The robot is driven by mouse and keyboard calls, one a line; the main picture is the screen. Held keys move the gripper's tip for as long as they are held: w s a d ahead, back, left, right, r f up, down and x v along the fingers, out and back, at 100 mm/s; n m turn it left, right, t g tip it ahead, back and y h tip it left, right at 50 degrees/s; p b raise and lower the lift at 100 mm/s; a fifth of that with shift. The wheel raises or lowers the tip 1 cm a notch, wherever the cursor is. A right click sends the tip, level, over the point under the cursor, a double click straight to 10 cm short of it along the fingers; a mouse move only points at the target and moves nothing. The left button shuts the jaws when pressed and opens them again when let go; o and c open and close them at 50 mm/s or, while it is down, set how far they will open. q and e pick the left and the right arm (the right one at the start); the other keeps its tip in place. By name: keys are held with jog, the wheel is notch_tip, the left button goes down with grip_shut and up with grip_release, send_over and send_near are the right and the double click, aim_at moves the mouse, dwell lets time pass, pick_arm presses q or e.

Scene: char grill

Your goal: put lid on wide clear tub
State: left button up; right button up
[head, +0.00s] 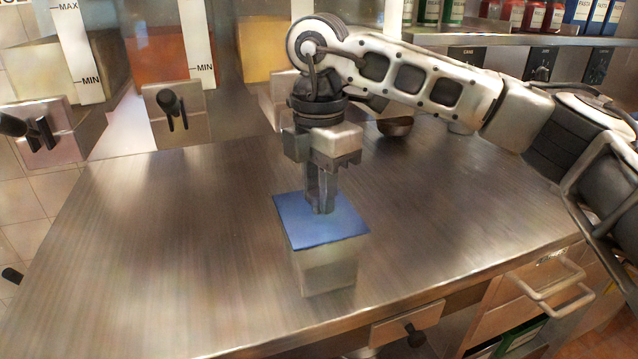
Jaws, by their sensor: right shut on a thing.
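The clear tub (328,271) stands upright on the steel counter near its front edge; its walls look greyish and see-through. The blue lid (322,230) is a flat square and lies over the tub's top, roughly lined up with it. I cannot tell if it is fully seated. My right gripper (321,207) points straight down over the lid, its fingers shut at the middle of the lid's top. Whatever they grip there is hidden by the fingers. My left gripper is not in view.
The steel counter (150,230) is clear to the left and right of the tub. A dark bowl (396,126) sits at the back behind my right arm. Dispensers with black-handled taps (170,103) line the back left. Drawer handles (548,285) stick out at the front right.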

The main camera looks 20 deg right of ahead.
jog(key=shift+f, duration=0.1)
jog(key=o, duration=1.1)
jog(key=shift+c, duration=0.2)
pick_arm(q)
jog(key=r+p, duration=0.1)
jog(key=p, duration=0.1)
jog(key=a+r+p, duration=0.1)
jog(key=p, duration=0.2)
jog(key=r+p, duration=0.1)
jog(key=p, duration=0.2)
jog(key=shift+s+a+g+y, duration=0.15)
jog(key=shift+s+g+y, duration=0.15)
pick_arm(e)
notch_tip(320, 180, up, 23)
